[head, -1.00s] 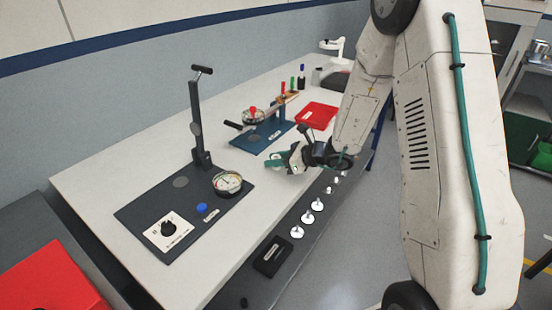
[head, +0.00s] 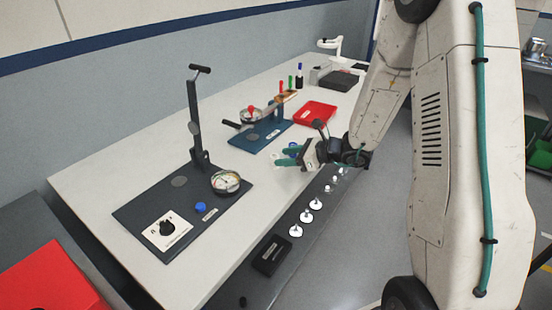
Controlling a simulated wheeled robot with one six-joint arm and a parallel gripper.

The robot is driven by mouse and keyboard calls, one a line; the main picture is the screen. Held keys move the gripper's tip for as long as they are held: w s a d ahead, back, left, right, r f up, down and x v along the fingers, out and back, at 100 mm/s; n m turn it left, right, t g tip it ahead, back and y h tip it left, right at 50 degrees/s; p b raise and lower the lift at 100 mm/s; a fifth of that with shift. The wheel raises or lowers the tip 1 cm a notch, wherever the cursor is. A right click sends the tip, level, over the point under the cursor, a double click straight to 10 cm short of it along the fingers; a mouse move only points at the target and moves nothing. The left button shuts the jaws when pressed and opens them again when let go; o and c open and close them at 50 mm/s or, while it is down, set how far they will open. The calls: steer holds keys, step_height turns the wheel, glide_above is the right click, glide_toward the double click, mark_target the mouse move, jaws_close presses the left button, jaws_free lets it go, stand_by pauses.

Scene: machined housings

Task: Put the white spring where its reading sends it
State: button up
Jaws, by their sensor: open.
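My gripper (head: 285,157) has teal fingertips and is over the front part of the white bench, left of my arm's wrist. No spring can be made out between its fingers. I cannot pick out the white spring for sure. Several small white pieces on round bases, one of them here (head: 296,230), stand in a row on the dark strip along the bench front. A dark lever stand (head: 197,130) with a round dial gauge (head: 226,182), a blue button (head: 200,207) and a selector knob (head: 167,228) stands at the left. The dial's reading is too small to tell.
A blue device (head: 262,133) with a lever and gauge stands behind. A red tray (head: 314,113) and a dark tray (head: 339,81) lie farther back. A small black tray (head: 271,256) sits on the front strip. A red box (head: 48,285) is at lower left.

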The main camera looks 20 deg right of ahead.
steer(key=v, duration=0.7)
steer(key=shift+s, duration=0.1)
steer(key=s+a+r+n+g+h, duration=0.1)
steer(key=s+a+r+n+g, duration=0.3)
steer(key=s+a+r+n, duration=0.3)
steer(key=s+a+r+n+g, duration=0.4)
steer(key=s+r+n, duration=0.1)
steer(key=s+n, duration=0.35)
steer(key=s+d+r+n+h, duration=0.2)
steer(key=s+d+n+h, duration=0.1)
steer(key=s, duration=0.4)
steer(key=s+d+r+n+h, duration=0.2)
steer(key=s+d+n+h, duration=0.1)
steer(key=s+n+h, duration=0.3)
steer(key=shift+s+r+n+t, duration=0.3)
steer(key=shift+s+n, duration=0.55)
steer(key=shift+s, duration=0.35)
